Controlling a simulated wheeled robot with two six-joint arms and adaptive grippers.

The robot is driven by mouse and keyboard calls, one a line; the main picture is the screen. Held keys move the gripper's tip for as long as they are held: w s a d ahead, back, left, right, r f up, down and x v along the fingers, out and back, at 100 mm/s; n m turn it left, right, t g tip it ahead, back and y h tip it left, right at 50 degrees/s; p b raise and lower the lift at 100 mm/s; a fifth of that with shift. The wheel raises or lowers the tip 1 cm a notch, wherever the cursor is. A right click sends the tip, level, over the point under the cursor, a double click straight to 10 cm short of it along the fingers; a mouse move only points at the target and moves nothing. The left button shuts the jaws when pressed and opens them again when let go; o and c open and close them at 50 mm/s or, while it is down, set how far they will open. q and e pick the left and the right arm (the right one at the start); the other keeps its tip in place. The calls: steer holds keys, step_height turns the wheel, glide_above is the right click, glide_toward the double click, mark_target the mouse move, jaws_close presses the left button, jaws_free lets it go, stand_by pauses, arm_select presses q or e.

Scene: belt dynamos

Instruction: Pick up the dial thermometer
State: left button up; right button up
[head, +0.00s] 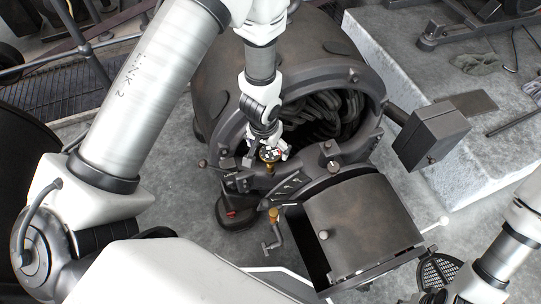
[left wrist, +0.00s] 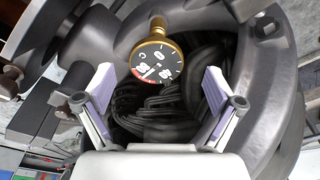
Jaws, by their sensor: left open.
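The dial thermometer (left wrist: 157,62) has a brass rim and stem and a black face with white marks and a red patch. In the left wrist view it is in front of the dark coils, its stem running up toward the machine's ring. It shows small in the head view (head: 270,155), at the front of the dynamo housing (head: 215,85). My left gripper (left wrist: 158,82) is open, with its two pale-padded fingers apart, one to each side of the dial and clear of it. In the head view my left gripper (head: 268,144) partly covers the thermometer's surroundings. My right gripper is outside the frames.
A brass-topped tap (head: 274,217) stands in front of the dynamo, beside a curved metal cover (head: 365,220). A grey box (head: 435,135) juts out on the right, near a pale stone block (head: 400,60).

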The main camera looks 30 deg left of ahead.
mark_target(270, 153)
arm_select(q)
steer(key=f, duration=0.1)
steer(key=f+b, duration=0.1)
steer(key=f, duration=0.1)
steer(key=shift+w+d+f, duration=0.2)
steer(key=shift+w+f, duration=0.05)
steer(key=shift+w, duration=0.15)
steer(key=c, duration=1.6)
steer(key=shift+r, duration=0.1)
step_height(270, 153, up, 8)
steer(key=p, duration=0.8)
steer(key=shift+f, duration=0.2)
steer(key=s+b, duration=0.1)
steer(key=b, duration=0.1)
steer(key=s+a+f+b, duration=0.1)
steer(key=b, duration=0.1)
steer(key=shift+s+a+f+b, duration=0.15)
steer(key=shift+a+f+b, duration=0.1)
steer(key=shift+b, duration=0.15)
steer(key=s+a+p, duration=0.2)
steer(key=s+p, duration=0.1)
steer(key=s, duration=0.1)
steer(key=s+a+p, duration=0.3)
steer(key=s, duration=0.1)
steer(key=s+a+p, duration=0.3)
steer(key=s, duration=0.1)
steer(key=shift+s+a+r, duration=0.25)
steer(key=shift+s+r, duration=0.15)
